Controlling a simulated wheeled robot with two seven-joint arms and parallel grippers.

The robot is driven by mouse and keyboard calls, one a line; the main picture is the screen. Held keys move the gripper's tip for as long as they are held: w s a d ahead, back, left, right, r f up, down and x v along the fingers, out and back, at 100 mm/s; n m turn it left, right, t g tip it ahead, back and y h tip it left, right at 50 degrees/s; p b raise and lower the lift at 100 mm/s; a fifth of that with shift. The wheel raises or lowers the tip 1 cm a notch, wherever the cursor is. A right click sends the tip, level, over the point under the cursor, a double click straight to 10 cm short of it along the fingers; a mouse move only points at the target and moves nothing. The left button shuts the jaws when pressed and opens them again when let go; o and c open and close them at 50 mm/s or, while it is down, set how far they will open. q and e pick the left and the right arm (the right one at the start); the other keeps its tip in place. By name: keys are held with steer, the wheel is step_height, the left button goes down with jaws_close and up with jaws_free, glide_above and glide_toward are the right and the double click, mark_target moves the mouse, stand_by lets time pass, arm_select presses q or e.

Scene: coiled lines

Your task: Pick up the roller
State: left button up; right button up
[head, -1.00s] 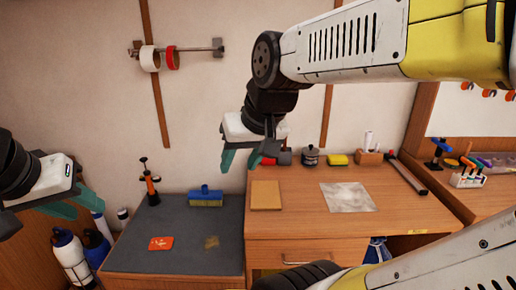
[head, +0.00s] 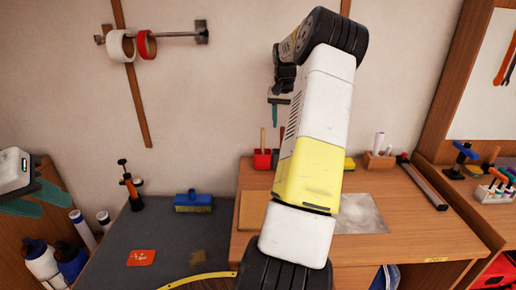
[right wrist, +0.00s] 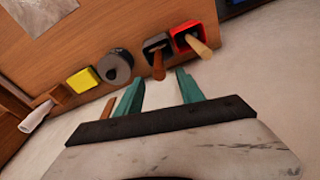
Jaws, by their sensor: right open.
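I cannot tell for sure which thing is the roller. A white cylinder (head: 379,143) stands upright at a wooden block (head: 380,160) at the back of the wooden bench; the cylinder also shows in the right wrist view (right wrist: 38,117). Wooden handles stick out of a red holder (head: 262,160) and a black holder (right wrist: 157,42). My right gripper (head: 272,112) is open and empty, high before the wall above these holders, partly hidden by my arm. Its fingers (right wrist: 160,92) show apart in the right wrist view. My left gripper (head: 40,200) is open and empty at the left edge.
A blue brush (head: 193,201), an orange card (head: 141,258) and a black-and-orange pump (head: 131,187) are on the grey top. A grey canister (right wrist: 116,68) and a yellow block (right wrist: 82,80) stand along the bench's back. A long dark bar (head: 422,182) lies at right.

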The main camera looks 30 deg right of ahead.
step_height(320, 180, down, 8)
steer(key=shift+w+r, duration=0.1)
steer(key=shift+r, duration=0.1)
jaws_close()
